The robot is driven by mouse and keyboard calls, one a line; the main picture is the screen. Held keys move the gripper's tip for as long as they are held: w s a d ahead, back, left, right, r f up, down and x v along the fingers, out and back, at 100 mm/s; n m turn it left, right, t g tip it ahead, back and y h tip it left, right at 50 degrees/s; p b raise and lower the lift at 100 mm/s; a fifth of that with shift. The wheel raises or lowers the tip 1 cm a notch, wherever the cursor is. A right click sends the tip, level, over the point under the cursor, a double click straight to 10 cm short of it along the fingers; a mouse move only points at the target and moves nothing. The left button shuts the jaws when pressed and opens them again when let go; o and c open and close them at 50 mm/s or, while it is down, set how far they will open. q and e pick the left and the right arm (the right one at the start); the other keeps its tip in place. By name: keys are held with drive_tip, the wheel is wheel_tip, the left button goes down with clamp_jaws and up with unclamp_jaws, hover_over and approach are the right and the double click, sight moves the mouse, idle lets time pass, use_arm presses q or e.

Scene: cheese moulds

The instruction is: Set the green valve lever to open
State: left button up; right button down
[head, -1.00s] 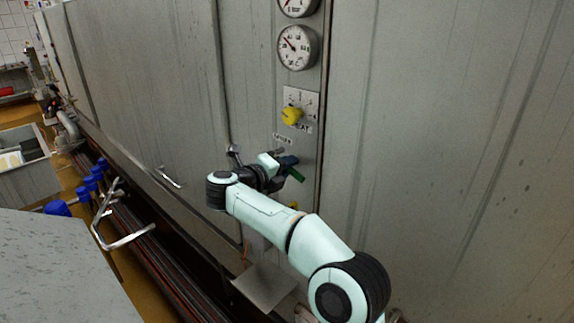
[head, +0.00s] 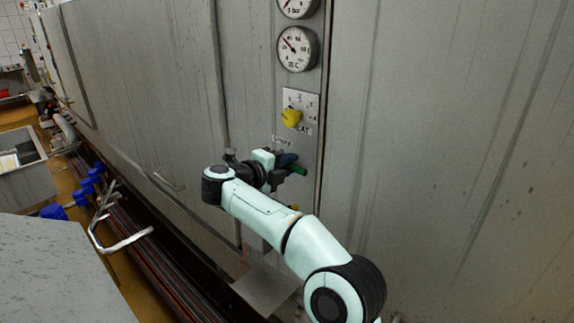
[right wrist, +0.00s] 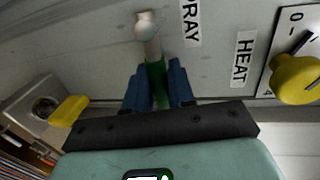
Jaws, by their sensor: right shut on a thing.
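The green valve lever (head: 298,169) sticks out to the right and slightly down from the panel in the head view, beneath the label "SPRAY". My right gripper (head: 285,160) is at the lever and partly covers it. In the right wrist view the blue fingers of my right gripper (right wrist: 158,88) stand on both sides of the green lever (right wrist: 157,75), shut on it. The lever's metal stem and round end (right wrist: 146,25) show beyond the fingertips. My left gripper is not in view.
A yellow knob (head: 291,117) marked "HEAT" sits above the lever, with two gauges (head: 297,48) higher up. A yellow handle (right wrist: 70,110) is close by in the right wrist view. A metal tray-like plate (head: 265,288) is below. Blue-capped pipework (head: 90,185) runs at left.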

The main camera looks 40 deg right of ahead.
drive_tip(key=c, duration=1.1)
unclamp_jaws()
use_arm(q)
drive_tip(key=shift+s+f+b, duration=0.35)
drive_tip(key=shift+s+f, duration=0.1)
use_arm(e)
drive_tip(key=v, duration=1.3)
drive_tip(key=shift+a, duration=0.2)
drive_tip(key=shift+r, duration=0.15)
